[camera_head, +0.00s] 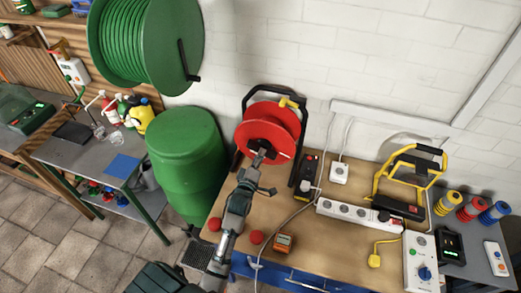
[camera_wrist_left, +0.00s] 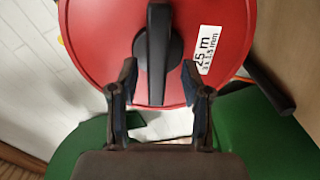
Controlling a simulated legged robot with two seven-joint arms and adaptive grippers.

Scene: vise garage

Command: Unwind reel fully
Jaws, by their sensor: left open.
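The red cable reel (camera_head: 268,128) stands upright in a black frame on the wooden workbench (camera_head: 330,245). In the left wrist view its red disc (camera_wrist_left: 95,45) fills the upper part, with a black crank handle (camera_wrist_left: 158,45) at the centre and a white "25 m" label (camera_wrist_left: 207,50). My left gripper (camera_head: 262,166) is in front of the reel's face. In the left wrist view the left gripper (camera_wrist_left: 158,78) is open, with one finger on each side of the handle's lower end. I cannot tell whether they touch it. My right gripper is not in view.
A green barrel (camera_head: 187,165) stands left of the reel. A green hose reel (camera_head: 165,45) hangs above it. A white power strip (camera_head: 355,212), a yellow-framed lamp (camera_head: 408,180) and an orange meter (camera_head: 283,243) are on the bench to the right. A loose cable crosses the bench.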

